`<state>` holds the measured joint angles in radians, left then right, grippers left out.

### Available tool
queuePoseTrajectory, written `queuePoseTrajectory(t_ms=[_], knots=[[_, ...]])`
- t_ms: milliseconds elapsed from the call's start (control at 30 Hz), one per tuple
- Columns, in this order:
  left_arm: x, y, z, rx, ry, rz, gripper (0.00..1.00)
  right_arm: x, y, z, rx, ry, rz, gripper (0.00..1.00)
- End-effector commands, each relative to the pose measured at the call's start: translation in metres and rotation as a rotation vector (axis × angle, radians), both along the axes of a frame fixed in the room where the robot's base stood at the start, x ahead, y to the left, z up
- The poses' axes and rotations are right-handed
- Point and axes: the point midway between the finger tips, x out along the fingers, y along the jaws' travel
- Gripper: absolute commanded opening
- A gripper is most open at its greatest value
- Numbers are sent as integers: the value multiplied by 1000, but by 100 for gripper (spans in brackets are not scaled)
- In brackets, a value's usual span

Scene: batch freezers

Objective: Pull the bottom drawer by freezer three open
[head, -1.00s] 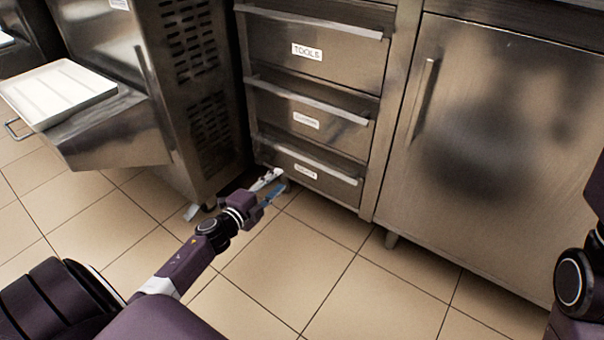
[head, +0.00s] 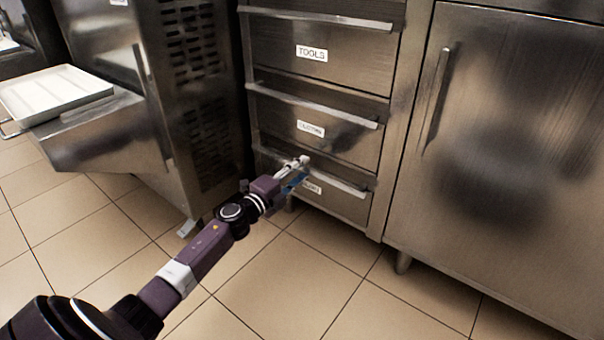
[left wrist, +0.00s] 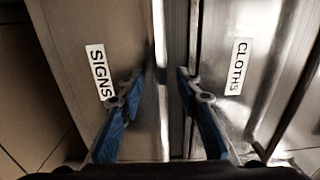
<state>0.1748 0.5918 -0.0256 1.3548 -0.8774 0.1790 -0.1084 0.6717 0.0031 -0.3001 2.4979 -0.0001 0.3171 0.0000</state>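The bottom drawer, labelled SIGNS (head: 345,204), is the lowest of a steel stack and looks shut. Its label also shows at left in the left wrist view (left wrist: 99,72). Its long bar handle (head: 340,182) runs along the drawer's top edge, and appears as a bright upright strip in the left wrist view (left wrist: 161,60). My left gripper (head: 298,170) is at the left part of this handle. In the left wrist view its two blue-padded fingers (left wrist: 160,98) are spread, one on each side of the bar, with gaps. My right gripper is out of view.
The middle drawer, labelled CLOTHS (head: 312,128), and the TOOLS drawer (head: 345,62) above look shut. A steel cabinet door (head: 500,150) stands to the right. A freezer (head: 200,130) with a white tray (head: 55,93) on its front ledge is at left. The tiled floor (head: 290,285) in front is clear.

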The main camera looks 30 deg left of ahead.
Motion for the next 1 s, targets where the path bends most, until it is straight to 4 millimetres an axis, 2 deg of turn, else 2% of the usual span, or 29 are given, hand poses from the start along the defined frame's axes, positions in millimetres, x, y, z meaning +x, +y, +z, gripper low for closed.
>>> queuePoseTrajectory(t_ms=[133,400,700,1000], knots=[[8,0,0,1,-1,0,32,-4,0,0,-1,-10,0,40],[8,0,0,0,1,1,32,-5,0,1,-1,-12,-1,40],[8,0,0,0,0,1,0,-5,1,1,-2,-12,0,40],[8,0,0,0,1,1,0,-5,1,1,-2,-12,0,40]])
